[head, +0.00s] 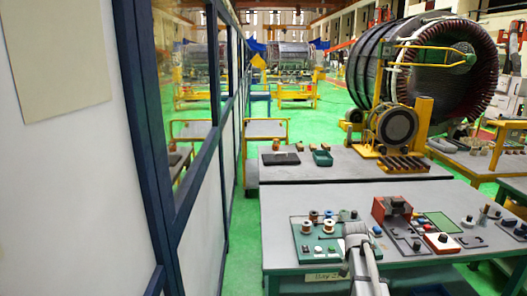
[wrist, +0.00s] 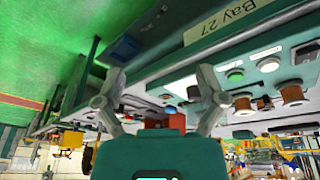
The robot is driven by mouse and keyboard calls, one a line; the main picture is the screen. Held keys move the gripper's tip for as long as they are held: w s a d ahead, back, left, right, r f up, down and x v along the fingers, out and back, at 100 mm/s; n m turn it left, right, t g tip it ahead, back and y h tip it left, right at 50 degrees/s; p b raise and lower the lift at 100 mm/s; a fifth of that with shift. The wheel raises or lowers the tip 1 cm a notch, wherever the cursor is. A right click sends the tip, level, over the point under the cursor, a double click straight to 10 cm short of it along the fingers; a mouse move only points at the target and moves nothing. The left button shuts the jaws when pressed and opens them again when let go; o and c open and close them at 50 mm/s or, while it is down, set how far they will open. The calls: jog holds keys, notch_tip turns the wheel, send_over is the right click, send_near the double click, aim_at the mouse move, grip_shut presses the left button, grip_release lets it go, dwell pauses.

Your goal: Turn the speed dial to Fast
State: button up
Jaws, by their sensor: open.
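My gripper (wrist: 161,82) is open and empty, its two grey fingers spread apart in the wrist view. In the head view my arm rises from the bottom edge to the front of the near table, and its fingertips cannot be made out. A green control panel (head: 305,255) lies on that table, just left of my arm. It bears copper spools (head: 313,215) and small buttons. In the wrist view, which is upside down, a green button (wrist: 235,75) and a white button (wrist: 270,65) show right of the fingers. I cannot tell which part is the speed dial or read its setting.
The near table (head: 278,236) has a "Bay 27" label (wrist: 236,17) on its front edge. A white partition (head: 70,180) closes the left side. A large stator stands behind.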

jog(key=s+a+f+n+g+y+b, duration=0.1)
jog(key=s+a+f+n+b, duration=0.2)
jog(key=s+a, duration=0.4)
jog(key=s+a+f+n+g+y+b, duration=0.1)
jog(key=s+a+f+n+b, duration=0.2)
jog(key=s+a, duration=0.5)
jog(key=s+f+n, duration=0.1)
jog(key=s, duration=0.3)
jog(key=shift+s+a+f, duration=0.2)
jog(key=shift+s+a, duration=0.1)
jog(key=shift+s, duration=0.05)
